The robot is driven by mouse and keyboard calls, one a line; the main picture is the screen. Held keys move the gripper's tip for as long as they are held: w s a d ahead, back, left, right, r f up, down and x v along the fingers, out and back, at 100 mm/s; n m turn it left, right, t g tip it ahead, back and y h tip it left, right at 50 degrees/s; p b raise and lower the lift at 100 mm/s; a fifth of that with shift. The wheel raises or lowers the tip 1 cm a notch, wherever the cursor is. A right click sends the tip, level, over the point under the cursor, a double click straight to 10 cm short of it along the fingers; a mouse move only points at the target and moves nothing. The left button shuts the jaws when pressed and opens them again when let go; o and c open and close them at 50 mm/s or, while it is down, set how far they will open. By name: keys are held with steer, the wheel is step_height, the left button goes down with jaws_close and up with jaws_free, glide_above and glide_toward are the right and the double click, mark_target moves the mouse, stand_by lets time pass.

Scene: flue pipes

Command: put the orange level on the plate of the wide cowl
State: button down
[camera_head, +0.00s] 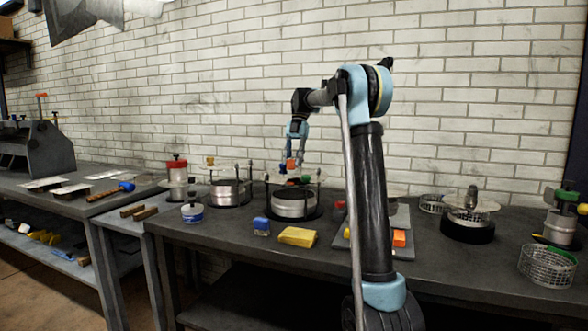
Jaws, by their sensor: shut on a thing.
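My gripper (297,148) points down above the middle of the bench and is shut on a small orange block (291,163), which looks like the orange level. Right below it is a cowl with a thin round plate (308,180) on posts over a silver pipe (293,204). This looks like the wide cowl, though similar ones stand nearby. Small blue (283,170) and green (305,179) things show at its plate. I cannot tell whether the orange block touches the plate. Another orange block (399,238) lies on a grey tray, partly behind my arm.
Another plated cowl (228,192) stands close on the left, and one (468,215) stands on the right. A wire basket (546,266) is at the far right.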

step_height(320, 180, down, 2)
steer(key=shift+f, duration=0.25)
steer(key=c, duration=1.2)
jaws_free()
steer(key=shift+c, duration=0.2)
steer(key=v, duration=1.2)
steer(key=shift+w, duration=0.1)
